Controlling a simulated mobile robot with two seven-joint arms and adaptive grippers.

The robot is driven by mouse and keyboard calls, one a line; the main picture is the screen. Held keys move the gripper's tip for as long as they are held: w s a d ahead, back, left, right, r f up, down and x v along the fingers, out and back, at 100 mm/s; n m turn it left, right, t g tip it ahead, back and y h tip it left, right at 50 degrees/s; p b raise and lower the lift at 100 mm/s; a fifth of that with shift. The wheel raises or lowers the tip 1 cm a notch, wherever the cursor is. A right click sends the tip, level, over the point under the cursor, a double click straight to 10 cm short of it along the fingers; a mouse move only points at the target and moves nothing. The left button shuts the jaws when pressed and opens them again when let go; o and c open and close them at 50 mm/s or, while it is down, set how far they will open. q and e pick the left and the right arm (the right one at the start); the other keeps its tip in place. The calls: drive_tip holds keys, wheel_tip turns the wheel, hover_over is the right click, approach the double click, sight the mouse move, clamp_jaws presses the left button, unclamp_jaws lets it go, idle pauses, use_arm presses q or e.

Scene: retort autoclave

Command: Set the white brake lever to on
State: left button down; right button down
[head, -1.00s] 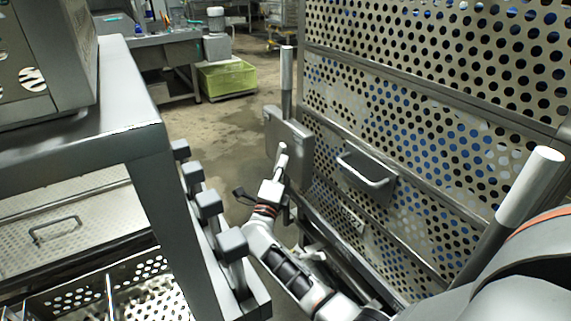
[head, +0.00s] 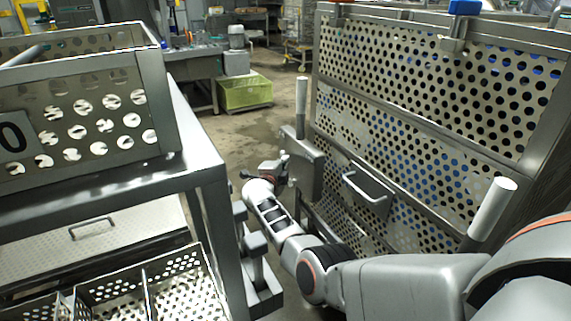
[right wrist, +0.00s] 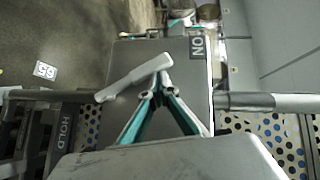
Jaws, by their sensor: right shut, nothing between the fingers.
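In the right wrist view the white brake lever (right wrist: 130,80) lies slanted across a grey box plate (right wrist: 185,85). One end is low at the left, the other up near the middle. The ON label (right wrist: 197,46) is at the plate's upper right. My right gripper (right wrist: 158,82) is shut and empty, its teal fingers meeting right at the lever's upper part; I cannot tell whether they touch it. In the head view my right gripper (head: 281,163) is beside the grey box (head: 305,165) on the perforated cart's side. The lever is not clear there. My left gripper is out of view.
The perforated cart (head: 410,110) has upright handle bars (head: 301,95) and a pull handle (head: 366,188). A HOLD label (right wrist: 66,130) shows at left in the wrist view. A metal rack (head: 208,168) stands close on the left. A green bin (head: 245,92) stands behind on open floor.

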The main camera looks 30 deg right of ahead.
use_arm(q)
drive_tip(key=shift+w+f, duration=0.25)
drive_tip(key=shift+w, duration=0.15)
use_arm(e)
drive_tip(key=shift+w+f, duration=0.1)
drive_tip(key=shift+w, duration=0.7)
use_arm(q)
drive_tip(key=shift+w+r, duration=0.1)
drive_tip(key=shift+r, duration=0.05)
